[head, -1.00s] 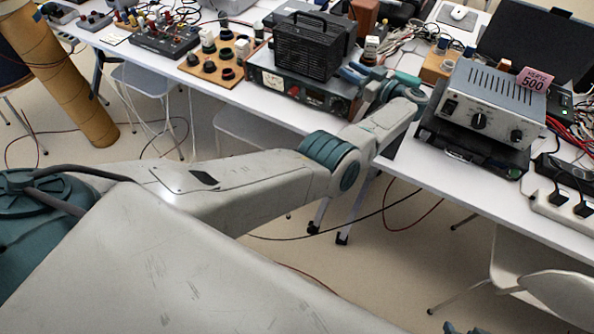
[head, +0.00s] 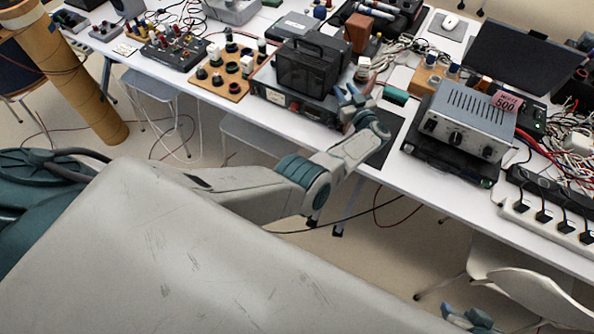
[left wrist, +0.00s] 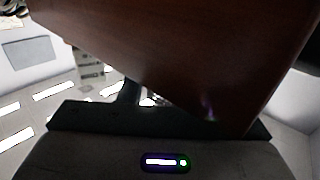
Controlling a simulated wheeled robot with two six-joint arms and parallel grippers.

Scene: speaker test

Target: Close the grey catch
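I cannot make out a grey catch for certain in any view. A black box with a top handle (head: 307,66) stands on a low instrument with a red-marked front (head: 272,96). In the left wrist view a dark reddish-brown surface (left wrist: 185,55) fills much of the picture, very close. My right gripper (head: 470,317) is low at the bottom right edge, partly cut off, away from the table.
A grey instrument with knobs (head: 468,122) sits on a black case right of my left gripper. A teal block (head: 396,95) lies between. A board with knobs (head: 222,72) is to the left. A power strip (head: 548,216) and white chair (head: 530,290) are at right.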

